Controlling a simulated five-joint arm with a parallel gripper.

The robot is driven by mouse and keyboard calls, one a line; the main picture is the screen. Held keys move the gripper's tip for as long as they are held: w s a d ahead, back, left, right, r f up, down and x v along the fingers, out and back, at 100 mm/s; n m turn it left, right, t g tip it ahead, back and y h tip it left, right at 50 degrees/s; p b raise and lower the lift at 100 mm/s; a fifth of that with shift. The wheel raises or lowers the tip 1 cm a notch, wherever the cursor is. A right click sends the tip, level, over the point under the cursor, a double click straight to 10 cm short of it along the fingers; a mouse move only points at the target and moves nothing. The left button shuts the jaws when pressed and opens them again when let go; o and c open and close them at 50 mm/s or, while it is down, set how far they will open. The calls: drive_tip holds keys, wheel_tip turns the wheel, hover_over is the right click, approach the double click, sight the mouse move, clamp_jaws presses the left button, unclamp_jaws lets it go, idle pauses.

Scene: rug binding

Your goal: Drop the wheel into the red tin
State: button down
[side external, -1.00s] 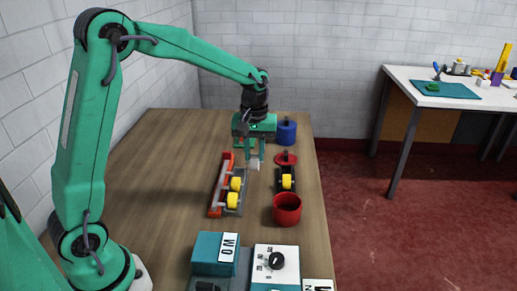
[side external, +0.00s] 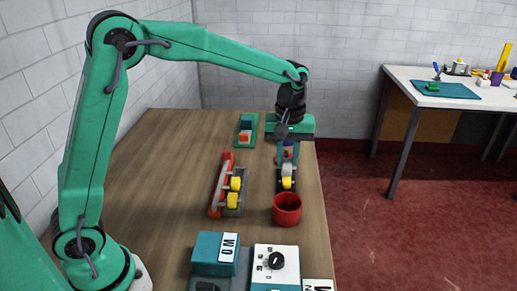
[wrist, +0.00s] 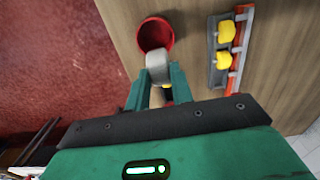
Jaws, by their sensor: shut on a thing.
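The grey wheel (side external: 288,169) is held between the fingers of my gripper (side external: 287,160), above the dark rack and behind the tin in the side view. In the wrist view, the wheel (wrist: 157,69) sits at the fingertips of my gripper (wrist: 158,84) and overlaps the near rim of the red tin. The red tin (side external: 287,211) stands upright on the table near its right edge, its mouth open. The tin also shows in the wrist view (wrist: 153,33), its visible inside empty.
A dark rack (side external: 281,190) with a yellow wheel (side external: 287,183) lies just behind the tin. A red and grey rack (side external: 217,196) with two yellow wheels lies to the left. Teal and white boxes (side external: 214,254) stand in front. The left of the table is clear.

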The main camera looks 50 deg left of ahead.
drive_tip(key=d, duration=0.3)
drive_tip(key=shift+r, duration=0.4)
drive_tip(key=shift+f, duration=3)
drive_tip(key=c, duration=1.1)
unclamp_jaws()
drive_tip(key=shift+c, duration=0.2)
drive_tip(key=shift+r, duration=0.1)
